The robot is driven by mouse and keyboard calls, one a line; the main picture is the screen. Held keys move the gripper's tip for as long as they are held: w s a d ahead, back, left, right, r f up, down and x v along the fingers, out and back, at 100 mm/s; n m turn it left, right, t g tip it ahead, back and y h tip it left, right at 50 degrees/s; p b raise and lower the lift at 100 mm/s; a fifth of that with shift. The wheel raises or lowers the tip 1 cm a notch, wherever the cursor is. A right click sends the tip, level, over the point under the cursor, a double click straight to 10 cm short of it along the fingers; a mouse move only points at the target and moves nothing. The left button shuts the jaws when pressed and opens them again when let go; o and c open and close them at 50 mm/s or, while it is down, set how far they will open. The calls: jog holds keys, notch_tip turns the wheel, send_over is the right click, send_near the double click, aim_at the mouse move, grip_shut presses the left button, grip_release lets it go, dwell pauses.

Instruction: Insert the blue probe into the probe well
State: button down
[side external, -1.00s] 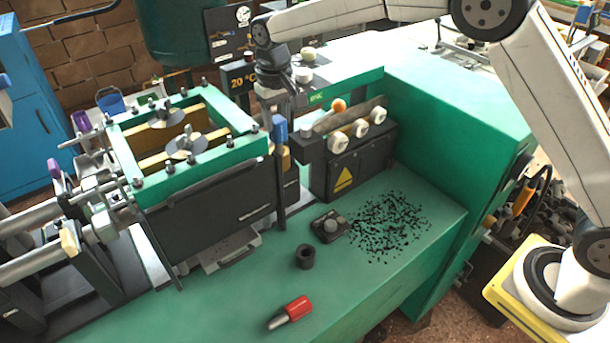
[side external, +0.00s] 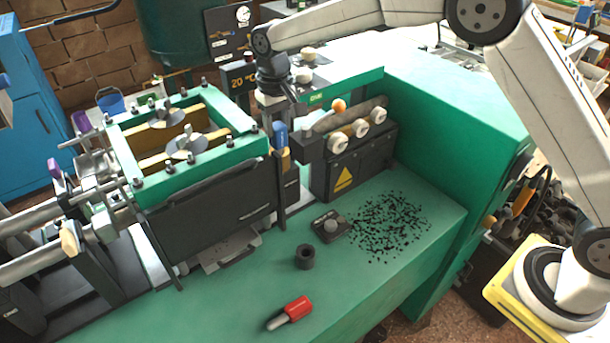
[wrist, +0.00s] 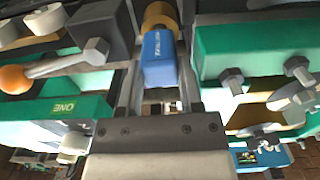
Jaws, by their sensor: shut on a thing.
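The blue probe (side external: 280,133) is upright at the rear of the bench, just right of the green-framed press; it also shows in the wrist view (wrist: 160,58). My gripper (wrist: 160,75) is shut on it, one finger at each side. In the side view my gripper (side external: 273,108) points down over it. A brass-coloured collar (wrist: 160,15) shows at the probe's far end; I cannot tell whether it is part of the probe. A short black open-topped cylinder (side external: 305,257) stands on the bench; I cannot tell whether it is the probe well.
The green-framed press (side external: 190,150) stands close on the left. A black box with white knobs (side external: 345,165) stands close on the right. A red-handled tool (side external: 290,313), a small black button box (side external: 330,226) and black scraps (side external: 390,225) lie on the bench. The bench front is mostly clear.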

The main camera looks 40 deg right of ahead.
jog(key=shift+f, duration=0.45)
jog(key=shift+c, duration=0.9)
grip_release()
jog(key=shift+a, duration=0.1)
jog(key=shift+r, duration=0.2)
jog(key=shift+r, duration=0.15)
jog(key=shift+a+r, duration=0.1)
jog(key=shift+r, duration=2.35)
jog(key=shift+s, duration=0.1)
